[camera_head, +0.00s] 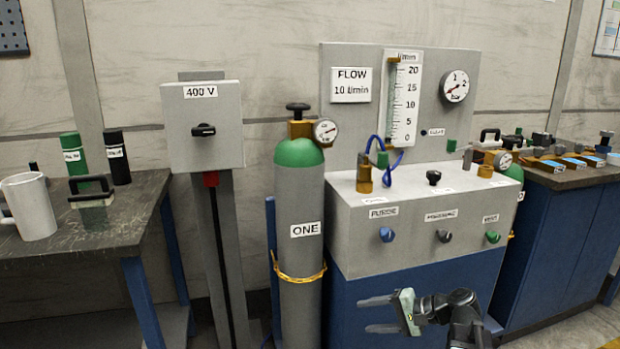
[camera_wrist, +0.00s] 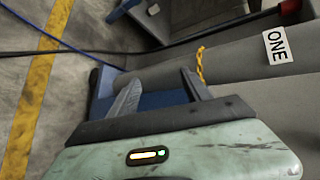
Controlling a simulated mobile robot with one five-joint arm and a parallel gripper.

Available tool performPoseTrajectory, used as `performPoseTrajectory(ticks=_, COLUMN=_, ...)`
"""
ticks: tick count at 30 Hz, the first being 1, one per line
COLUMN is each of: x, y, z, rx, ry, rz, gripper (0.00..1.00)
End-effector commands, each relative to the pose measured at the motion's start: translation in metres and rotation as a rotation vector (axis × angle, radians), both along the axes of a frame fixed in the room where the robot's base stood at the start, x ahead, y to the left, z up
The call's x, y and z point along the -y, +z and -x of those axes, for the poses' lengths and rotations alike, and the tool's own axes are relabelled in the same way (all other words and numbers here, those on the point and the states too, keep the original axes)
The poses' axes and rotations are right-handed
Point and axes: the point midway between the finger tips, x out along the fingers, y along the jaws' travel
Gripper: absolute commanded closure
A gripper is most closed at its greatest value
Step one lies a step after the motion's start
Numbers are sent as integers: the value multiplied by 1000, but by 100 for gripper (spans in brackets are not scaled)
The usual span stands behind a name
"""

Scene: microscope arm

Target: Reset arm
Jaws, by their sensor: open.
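My gripper (camera_head: 376,314) is in the lower middle of the head view, in front of the blue cabinet (camera_head: 345,290) under the grey gas panel. Its two fingers are apart with nothing between them. In the wrist view my gripper (camera_wrist: 160,85) is also open and empty. Beyond its fingers lies the grey cylinder labelled ONE (camera_wrist: 240,55), with a yellow chain (camera_wrist: 201,66) around it. In the head view the same cylinder (camera_head: 300,215) stands upright with a green top, to the left of my gripper. The gripper looks apart from it. No microscope shows.
A gas panel (camera_head: 350,215) with knobs and a flow gauge stands behind my arm. A 400 V switch box (camera_head: 205,125) stands left of the cylinder. A workbench (camera_head: 140,205) with a white mug (camera_head: 30,207) is at far left. Another bench (camera_head: 565,180) is at right.

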Motion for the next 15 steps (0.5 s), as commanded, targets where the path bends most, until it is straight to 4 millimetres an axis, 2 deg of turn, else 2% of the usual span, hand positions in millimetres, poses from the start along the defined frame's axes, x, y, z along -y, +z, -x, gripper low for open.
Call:
performPoseTrajectory(ticks=1, x=-37, y=-15, z=9, rx=-20, ry=81, rz=77, gripper=43)
performPoseTrajectory(ticks=3, x=-71, y=-37, z=22, rx=-42, ry=177, rz=196, gripper=43)
performPoseTrajectory(ticks=7, x=-109, y=-75, z=48, rx=-65, ry=336, rz=428, gripper=43)
performPoseTrajectory(ticks=9, x=-113, y=-92, z=60, rx=-73, ry=410, rz=561, gripper=43)
performPoseTrajectory(ticks=11, x=-109, y=-104, z=69, rx=-80, ry=459, rz=669, gripper=43)
performPoseTrajectory(ticks=14, x=-80, y=-118, z=78, rx=-100, ry=507, rz=842, gripper=43)
performPoseTrajectory(ticks=15, x=-63, y=-121, z=80, rx=-113, ry=519, rz=909, gripper=43)
